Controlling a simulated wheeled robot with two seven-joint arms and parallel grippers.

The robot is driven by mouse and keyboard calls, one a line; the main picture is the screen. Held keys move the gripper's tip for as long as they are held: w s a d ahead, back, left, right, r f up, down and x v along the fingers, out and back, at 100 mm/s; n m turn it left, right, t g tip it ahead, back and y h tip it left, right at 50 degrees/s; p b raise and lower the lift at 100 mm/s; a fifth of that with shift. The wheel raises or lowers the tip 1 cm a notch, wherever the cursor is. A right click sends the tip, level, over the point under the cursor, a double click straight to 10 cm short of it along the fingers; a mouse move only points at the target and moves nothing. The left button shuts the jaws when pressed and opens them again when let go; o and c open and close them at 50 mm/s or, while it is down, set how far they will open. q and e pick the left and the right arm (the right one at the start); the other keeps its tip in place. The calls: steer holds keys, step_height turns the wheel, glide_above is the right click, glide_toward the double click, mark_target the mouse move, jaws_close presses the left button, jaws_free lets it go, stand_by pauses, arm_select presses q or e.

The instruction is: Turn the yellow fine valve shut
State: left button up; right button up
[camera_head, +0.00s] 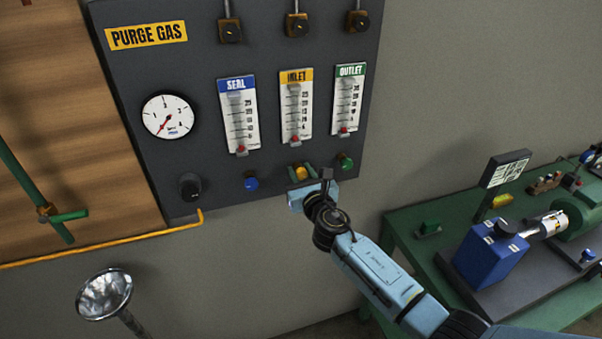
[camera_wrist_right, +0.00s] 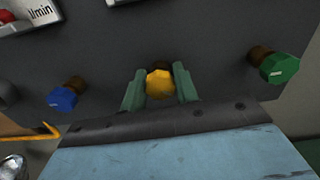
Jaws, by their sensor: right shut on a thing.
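The yellow fine valve (camera_head: 299,173) is a small faceted knob on the dark purge gas panel, below the yellow-labelled INLET flowmeter (camera_head: 297,105). My right gripper (camera_head: 302,174) reaches up to it from below, with one finger on each side of the knob. In the right wrist view the yellow knob (camera_wrist_right: 160,84) sits between the two green fingers of my right gripper (camera_wrist_right: 160,88), which is shut on it. The INLET meter's red float sits low in its tube. My left gripper is not in view.
A blue knob (camera_head: 251,184) is left of the yellow one and a green knob (camera_head: 346,161) is right of it, both close by. A black knob (camera_head: 190,186) and a gauge (camera_head: 168,115) are further left. A green bench (camera_head: 408,260) with a blue pump stands at right.

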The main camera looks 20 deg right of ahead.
steer(key=shift+m, duration=0.3)
steer(key=m, duration=0.2)
steer(key=shift+f+m+b, duration=0.1)
steer(key=shift+m+b, duration=0.3)
steer(key=m, duration=0.3)
steer(key=shift+m+b, duration=0.3)
steer(key=shift+b, duration=0.1)
steer(key=m, duration=0.3)
steer(key=shift+d+m+b, duration=0.1)
steer(key=shift+m+b, duration=0.2)
steer(key=shift+b, duration=0.1)
steer(key=m, duration=0.3)
steer(key=shift+m+b, duration=0.3)
steer(key=m, duration=1)
steer(key=shift+f+m, duration=0.1)
steer(key=shift+m, duration=1.5)
